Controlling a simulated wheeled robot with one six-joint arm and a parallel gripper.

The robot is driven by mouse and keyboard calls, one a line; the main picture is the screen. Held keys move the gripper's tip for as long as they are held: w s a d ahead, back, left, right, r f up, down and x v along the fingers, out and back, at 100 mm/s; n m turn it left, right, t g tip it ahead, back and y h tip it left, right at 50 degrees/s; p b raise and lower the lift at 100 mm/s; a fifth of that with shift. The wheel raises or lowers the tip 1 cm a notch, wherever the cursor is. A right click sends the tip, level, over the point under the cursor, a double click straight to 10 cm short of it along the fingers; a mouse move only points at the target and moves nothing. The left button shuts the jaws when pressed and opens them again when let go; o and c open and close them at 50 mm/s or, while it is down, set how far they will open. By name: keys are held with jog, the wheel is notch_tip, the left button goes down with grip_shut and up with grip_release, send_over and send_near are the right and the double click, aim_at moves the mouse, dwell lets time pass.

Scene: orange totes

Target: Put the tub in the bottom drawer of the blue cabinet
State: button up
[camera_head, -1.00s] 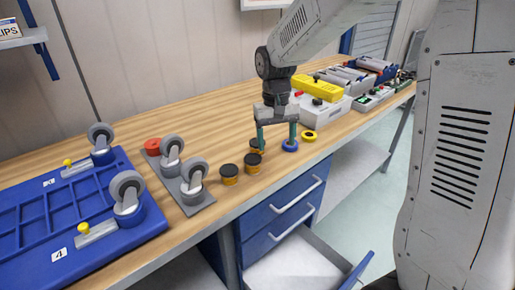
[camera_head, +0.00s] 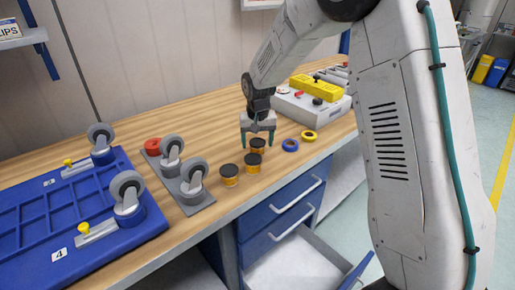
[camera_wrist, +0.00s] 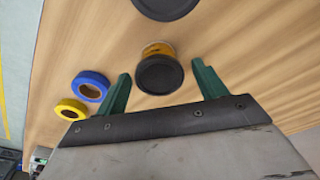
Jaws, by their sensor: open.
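Three small tubs with black lids and orange-yellow sides stand on the wooden bench: a back tub (camera_head: 258,147), a middle tub (camera_head: 252,164) and a left tub (camera_head: 229,176). My gripper (camera_head: 258,141) is open and points down at the back tub. In the wrist view, one tub (camera_wrist: 157,73) shows between the green fingers of my gripper (camera_wrist: 161,70), with gaps on both sides; another tub (camera_wrist: 167,5) is cut off at the top edge. The blue cabinet (camera_head: 257,222) stands under the bench. Its bottom drawer (camera_head: 300,262) is pulled out, and its visible inside looks empty.
A blue tape roll (camera_head: 290,145) and a yellow tape roll (camera_head: 309,135) lie right of the tubs. A grey plate with casters (camera_head: 190,190) and a blue tray (camera_head: 90,210) are at left. A grey box (camera_head: 310,106) with a yellow device stands behind.

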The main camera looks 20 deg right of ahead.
jog(key=shift+f, duration=0.45)
jog(key=c, duration=1)
jog(key=shift+c, duration=0.4)
jog(key=shift+r, duration=0.15)
